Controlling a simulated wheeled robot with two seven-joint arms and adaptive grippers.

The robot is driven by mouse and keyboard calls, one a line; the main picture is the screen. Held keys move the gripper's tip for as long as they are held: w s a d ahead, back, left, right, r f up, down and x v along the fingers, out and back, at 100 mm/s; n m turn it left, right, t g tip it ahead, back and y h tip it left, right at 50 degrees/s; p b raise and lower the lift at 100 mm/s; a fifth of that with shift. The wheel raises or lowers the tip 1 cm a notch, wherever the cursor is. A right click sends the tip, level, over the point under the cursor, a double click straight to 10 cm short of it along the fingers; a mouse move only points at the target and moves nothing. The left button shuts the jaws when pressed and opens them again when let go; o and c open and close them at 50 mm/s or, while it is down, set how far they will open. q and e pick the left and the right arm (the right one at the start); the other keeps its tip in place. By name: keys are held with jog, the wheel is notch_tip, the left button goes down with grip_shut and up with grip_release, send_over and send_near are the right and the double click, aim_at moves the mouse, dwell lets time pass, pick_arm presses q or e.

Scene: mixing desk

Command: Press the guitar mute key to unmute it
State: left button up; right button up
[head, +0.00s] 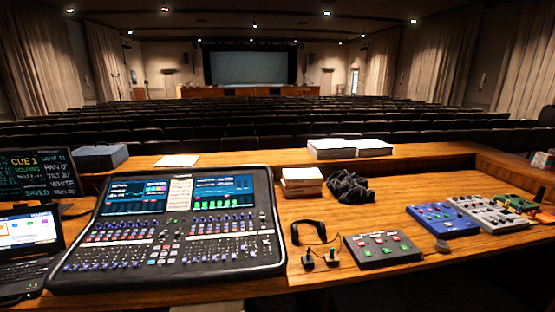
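The mixing console (170,230) lies on the wooden desk at the left, with two lit screens, rows of small lit keys and faders. A grey box (383,250) with red and green keys lies at the front, right of the console. Labels are too small to read, so I cannot tell which key is the guitar mute key or whether it is lit. Neither of my grippers shows in the head view.
A laptop (28,250) and a cue monitor (40,172) stand at the left. Headphones (308,231) and two small dark items (331,257) lie right of the console. Blue (442,219) and light grey (488,213) boxes, a cable bundle (349,187) and paper stacks (301,181) lie farther back or right.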

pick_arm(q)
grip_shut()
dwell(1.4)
